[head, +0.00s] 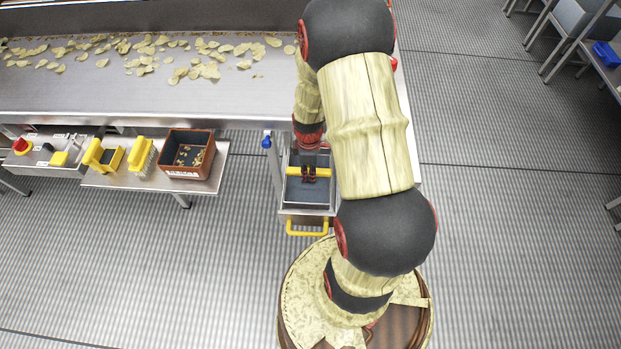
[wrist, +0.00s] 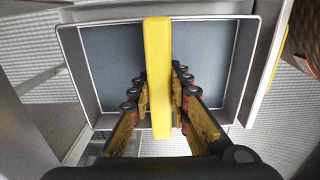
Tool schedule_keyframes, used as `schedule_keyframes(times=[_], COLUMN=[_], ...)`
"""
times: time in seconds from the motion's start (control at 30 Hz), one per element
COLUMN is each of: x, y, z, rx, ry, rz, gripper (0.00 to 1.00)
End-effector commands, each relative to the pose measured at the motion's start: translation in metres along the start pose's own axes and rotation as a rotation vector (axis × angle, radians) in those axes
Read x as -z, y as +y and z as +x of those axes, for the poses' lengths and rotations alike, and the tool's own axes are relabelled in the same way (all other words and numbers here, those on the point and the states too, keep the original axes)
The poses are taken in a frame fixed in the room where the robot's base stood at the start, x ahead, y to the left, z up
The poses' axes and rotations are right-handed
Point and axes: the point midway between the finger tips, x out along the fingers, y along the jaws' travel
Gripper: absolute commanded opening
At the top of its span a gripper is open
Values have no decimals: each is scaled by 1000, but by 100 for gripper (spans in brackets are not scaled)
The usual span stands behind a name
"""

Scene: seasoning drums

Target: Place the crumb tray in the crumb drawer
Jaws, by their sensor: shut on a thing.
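The crumb tray (head: 303,193) is a shallow grey tray with a blue-grey floor and a yellow bar handle across its middle. My gripper (head: 309,175) is shut on that handle; in the wrist view the fingers (wrist: 162,100) close on both sides of the yellow bar (wrist: 158,60). The tray floor (wrist: 215,60) looks empty. The crumb drawer (head: 292,215) is pulled out below the conveyor end, with a yellow pull handle (head: 307,232) at its front. The tray is over or within the drawer's outline; I cannot tell whether it rests on the drawer floor.
The conveyor (head: 90,90) with scattered chips runs across the back left. A blue knob (head: 266,142) is left of the drawer.

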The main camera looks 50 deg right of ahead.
Motion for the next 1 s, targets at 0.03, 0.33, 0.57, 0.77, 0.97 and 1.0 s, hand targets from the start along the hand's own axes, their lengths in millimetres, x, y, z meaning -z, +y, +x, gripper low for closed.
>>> schedule_keyframes(times=[0.03,0.33,0.57,0.77,0.97,1.0], x=[-2,-5,-4,-5,-5,-5], y=[2,4,4,4,4,4], z=[4,40,38,40,40,40], rx=[0,1,0,1,1,1], ry=[0,0,0,0,0,0], rz=[2,0,0,0,0,0], gripper=[0,0,0,23,34,37])
